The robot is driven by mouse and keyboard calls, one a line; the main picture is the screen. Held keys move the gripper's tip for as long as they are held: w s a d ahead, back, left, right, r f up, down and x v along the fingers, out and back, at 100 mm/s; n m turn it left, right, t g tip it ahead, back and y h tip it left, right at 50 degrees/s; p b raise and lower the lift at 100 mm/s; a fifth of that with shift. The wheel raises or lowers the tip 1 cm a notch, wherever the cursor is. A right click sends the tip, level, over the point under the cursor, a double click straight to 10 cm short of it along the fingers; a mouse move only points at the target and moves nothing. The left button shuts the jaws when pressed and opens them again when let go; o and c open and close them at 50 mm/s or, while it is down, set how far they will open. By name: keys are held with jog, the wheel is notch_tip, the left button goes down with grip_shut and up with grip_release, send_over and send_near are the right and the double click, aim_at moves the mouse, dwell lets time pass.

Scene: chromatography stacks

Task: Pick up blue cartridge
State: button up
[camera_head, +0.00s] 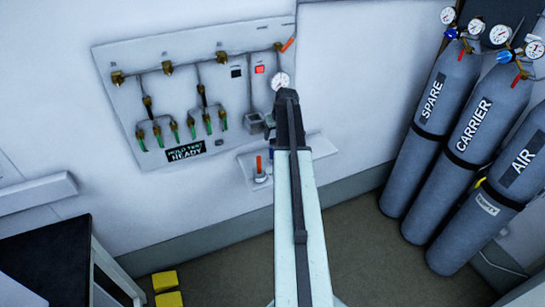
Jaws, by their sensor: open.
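My arm reaches from the bottom edge up toward the wall panel and ends in a dark, narrow part in front of the panel's lower right. I cannot make out my gripper's jaws there. The arm covers part of the wall and of a small pale shelf (320,146). A small upright cylinder with an orange top (260,170) stands on the shelf, just left of my arm.
Grey gas cylinders (466,140) stand at right. A dark-topped table (45,262) is at lower left, with yellow blocks (165,281) beside it. Floor shows right of my arm.

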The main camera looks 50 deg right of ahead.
aim_at(273, 139)
jog(key=b+x, duration=0.4)
jog(key=x, duration=0.1)
jog(key=shift+w+d+f+b, duration=0.1)
jog(key=shift+d+f+b, duration=0.05)
jog(key=shift+b, duration=0.25)
jog(key=shift+r, duration=0.2)
grip_shut()
jog(key=shift+r, duration=0.1)
dwell(0.6)
